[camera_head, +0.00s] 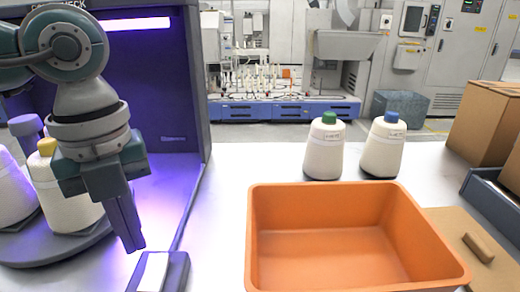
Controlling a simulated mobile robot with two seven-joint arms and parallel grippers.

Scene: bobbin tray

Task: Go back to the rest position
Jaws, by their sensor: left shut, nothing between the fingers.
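My left gripper (130,232) hangs pointing down at the left of the view, in front of the open purple-lit booth (165,90). Its fingers are together with nothing between them. The fingertips are just above and left of a small dark block with a white top (158,272); I cannot tell whether they touch it. A bobbin with a yellow top (62,195) stands on a dark round plate (60,247) behind the gripper, partly hidden by it. A bobbin with a purple top (12,188) stands at the left edge. My right gripper is not in view.
An empty orange tray (345,192) fills the front middle. Bobbins with a green top (324,150) and a blue top (384,150) stand behind it. Cardboard boxes (485,122) and a flat brown board with a handle (462,240) lie at the right. White table between booth and tray is clear.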

